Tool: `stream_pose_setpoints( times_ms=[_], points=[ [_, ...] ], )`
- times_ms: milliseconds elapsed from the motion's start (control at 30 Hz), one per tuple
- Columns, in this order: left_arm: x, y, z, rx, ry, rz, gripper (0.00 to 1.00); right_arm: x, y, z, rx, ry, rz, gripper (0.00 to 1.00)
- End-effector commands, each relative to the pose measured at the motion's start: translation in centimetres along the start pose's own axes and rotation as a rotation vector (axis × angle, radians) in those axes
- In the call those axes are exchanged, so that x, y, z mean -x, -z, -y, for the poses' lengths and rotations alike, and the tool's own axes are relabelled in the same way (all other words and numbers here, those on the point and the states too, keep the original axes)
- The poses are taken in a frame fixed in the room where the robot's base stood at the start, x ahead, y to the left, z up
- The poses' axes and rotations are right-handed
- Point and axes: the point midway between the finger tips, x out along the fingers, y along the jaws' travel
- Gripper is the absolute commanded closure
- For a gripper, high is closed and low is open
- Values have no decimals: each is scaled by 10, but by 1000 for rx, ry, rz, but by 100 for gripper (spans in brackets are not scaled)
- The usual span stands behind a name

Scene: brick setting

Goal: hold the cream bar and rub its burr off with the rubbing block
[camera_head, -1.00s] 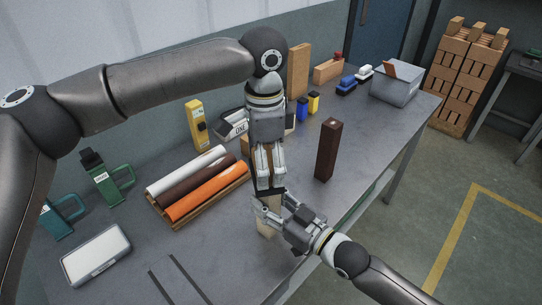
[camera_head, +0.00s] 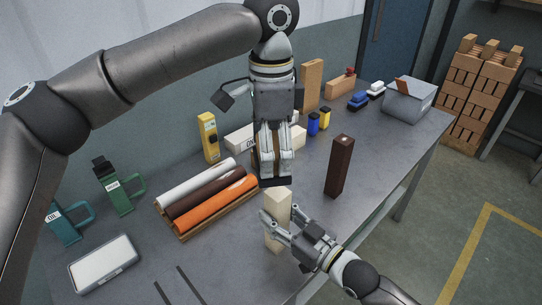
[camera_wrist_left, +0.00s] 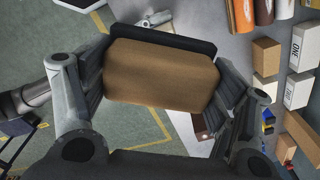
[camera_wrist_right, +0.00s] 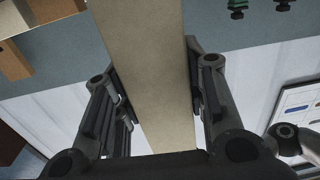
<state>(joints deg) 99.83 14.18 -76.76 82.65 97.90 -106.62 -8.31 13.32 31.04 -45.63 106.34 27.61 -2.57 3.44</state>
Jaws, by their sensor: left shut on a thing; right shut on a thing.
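The cream bar (camera_head: 278,233) stands upright at the table's front edge. My right gripper (camera_head: 276,226) is shut on it; in the right wrist view the bar (camera_wrist_right: 155,70) runs between the fingers. My left gripper (camera_head: 273,165) points down above the bar, shut on the rubbing block (camera_head: 276,181). In the left wrist view the block (camera_wrist_left: 160,75) shows a brown body with a black pad along one edge. The pad is just above the bar's top in the head view; I cannot tell whether they touch. I cannot make out a burr.
A dark brown bar (camera_head: 339,167) stands upright to the right. Rolls in a wooden tray (camera_head: 222,222), green (camera_head: 120,189) and teal (camera_head: 66,224) cans and a white-topped pad (camera_head: 104,264) are to the left. Small boxes, bottles and a grey bin (camera_head: 408,102) stand farther back.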

Motion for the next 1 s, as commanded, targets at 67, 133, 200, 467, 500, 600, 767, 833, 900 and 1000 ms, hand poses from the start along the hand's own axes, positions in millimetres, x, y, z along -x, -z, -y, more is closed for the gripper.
stream_pose_setpoints(
  times_ms=[67, 133, 200, 467, 500, 600, 767, 833, 900, 1000],
  points=[
    [2, 0, 0, -1, 0, -1, 50, 0, 0, 0, 0, 0, -1, 95],
    [3, 0, 0, -1, 0, -1, 50, 0, 0, 0, 0, 0, 0, 95],
    [3, 0, 0, -1, 0, -1, 50, 0, 0, 0, -1, 0, 0, 95],
    [2, 0, 0, 0, 1, -1, 50, 0, 0, 0, -1, 0, 0, 95],
    [2, 0, 0, 0, 1, -1, 50, 0, 0, 0, -1, 0, 0, 60],
    [2, 0, 0, 0, 1, -1, 50, 0, 0, 0, -1, 0, 0, 47],
    [2, 0, 0, 0, 1, -1, 50, 0, 0, 0, -1, 0, 0, 36],
    [2, 0, 0, 0, 1, -1, 50, 0, 0, 0, 0, 0, 0, 36],
    [2, 0, 0, 0, 1, -1, 50, 0, 0, 0, 0, 0, 0, 36],
    [2, 0, 0, 0, 1, -1, 50, 1, 0, 0, 0, 0, 0, 36]
  ],
)
